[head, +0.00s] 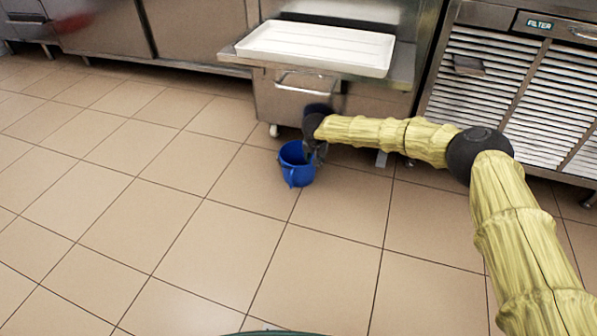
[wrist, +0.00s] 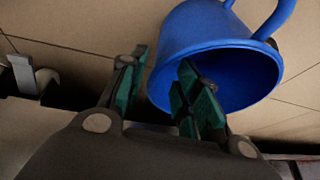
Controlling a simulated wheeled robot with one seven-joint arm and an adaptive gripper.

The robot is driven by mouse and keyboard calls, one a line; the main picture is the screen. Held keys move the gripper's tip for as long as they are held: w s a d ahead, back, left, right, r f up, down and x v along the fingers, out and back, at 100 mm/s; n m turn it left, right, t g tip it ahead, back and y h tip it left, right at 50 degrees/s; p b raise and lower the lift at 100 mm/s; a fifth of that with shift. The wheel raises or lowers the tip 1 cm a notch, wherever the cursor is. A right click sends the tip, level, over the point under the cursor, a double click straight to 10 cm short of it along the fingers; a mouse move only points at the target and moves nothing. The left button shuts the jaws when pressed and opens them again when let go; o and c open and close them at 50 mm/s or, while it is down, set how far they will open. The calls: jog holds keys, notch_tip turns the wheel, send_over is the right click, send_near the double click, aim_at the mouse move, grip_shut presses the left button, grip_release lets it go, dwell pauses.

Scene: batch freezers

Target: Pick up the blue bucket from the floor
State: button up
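The blue bucket (head: 296,172) stands upright on the tiled floor in front of the steel cabinet in the head view. In the wrist view the blue bucket (wrist: 205,35) fills the upper right, with its open mouth and handle showing. My gripper (wrist: 165,62) is open, its two green-padded fingers apart. One finger overlaps the bucket's mouth and the other is just outside its left side, so the near rim lies between them. I cannot tell whether either finger touches it. In the head view my gripper (head: 314,150) is at the bucket's right edge, its fingers partly hidden.
A steel cabinet (head: 270,105) on casters stands right behind the bucket, with a white tray (head: 317,48) on its jutting shelf above my forearm. A louvered unit (head: 500,85) marked FILTER is at right. The floor to the left and front is clear.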

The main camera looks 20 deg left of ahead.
jog(key=shift+b+x, duration=0.8)
jog(key=shift+x, duration=0.9)
